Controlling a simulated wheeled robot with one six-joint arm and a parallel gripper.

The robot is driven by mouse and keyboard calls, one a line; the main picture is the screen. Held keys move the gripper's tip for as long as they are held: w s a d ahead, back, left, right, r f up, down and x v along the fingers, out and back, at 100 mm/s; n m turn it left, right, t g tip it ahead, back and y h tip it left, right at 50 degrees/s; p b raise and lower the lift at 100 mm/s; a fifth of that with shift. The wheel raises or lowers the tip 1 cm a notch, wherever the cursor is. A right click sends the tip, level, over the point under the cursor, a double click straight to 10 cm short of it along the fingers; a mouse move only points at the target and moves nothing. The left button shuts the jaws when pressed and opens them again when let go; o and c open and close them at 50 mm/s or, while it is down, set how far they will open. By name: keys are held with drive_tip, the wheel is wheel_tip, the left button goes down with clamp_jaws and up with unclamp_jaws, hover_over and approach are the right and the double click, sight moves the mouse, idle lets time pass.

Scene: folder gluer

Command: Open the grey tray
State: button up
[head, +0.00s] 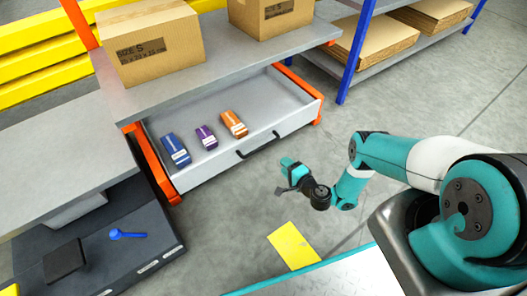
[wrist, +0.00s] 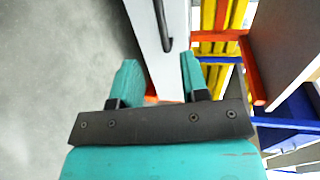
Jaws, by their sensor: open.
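The grey tray (head: 284,98) is a drawer under a grey shelf, standing pulled out so its inside shows. A blue, a purple and an orange packet lie in it. Its black handle (head: 258,145) is on the front panel; the handle also shows in the wrist view (wrist: 164,24). My gripper (head: 284,176) is just in front of the tray's front panel, to the right of the handle in the head view. In the wrist view its teal fingers (wrist: 157,70) are apart and empty, with the handle beyond the tips, not between them.
Cardboard boxes (head: 150,42) stand on the shelf above the tray. Orange posts (head: 153,165) flank the tray. A dark unit (head: 90,245) with a blue scoop (head: 128,234) is at lower left. A yellow sheet (head: 293,246) lies on the floor.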

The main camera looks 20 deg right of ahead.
sight(263, 146)
drive_tip(key=b+x, duration=1)
drive_tip(key=x, duration=0.4)
drive_tip(key=shift+w+a+b, duration=0.15)
drive_tip(key=shift+w+b, duration=0.15)
drive_tip(key=shift+b, duration=0.05)
clamp_jaws()
